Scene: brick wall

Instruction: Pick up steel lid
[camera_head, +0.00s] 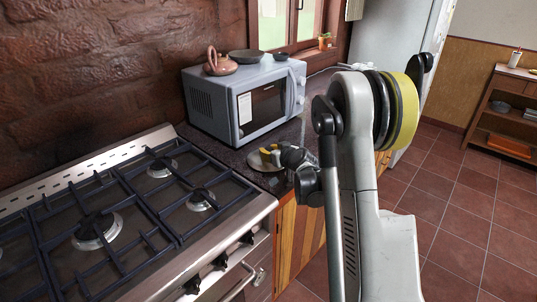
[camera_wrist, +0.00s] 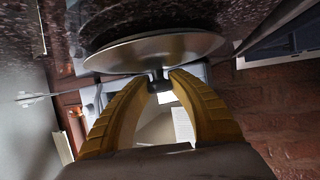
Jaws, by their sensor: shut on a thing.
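The steel lid (camera_wrist: 155,53) is a round, shiny disc, seen nearly edge-on in the wrist view. It also shows on or just above the dark counter in the head view (camera_head: 256,163). My gripper (camera_wrist: 158,80) is shut on the lid's small dark knob, with the yellow fingers on either side of it. In the head view my gripper (camera_head: 268,153) reaches over the lid from the right and covers part of it. I cannot tell whether the lid touches the counter.
A gas stove (camera_head: 130,205) stands to the left of the lid. A microwave (camera_head: 250,95) stands close behind it, with a teapot (camera_head: 219,62), a dark bowl (camera_head: 245,56) and a smaller bowl (camera_head: 281,56) on top. A strip of dark counter (camera_head: 225,151) lies around the lid.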

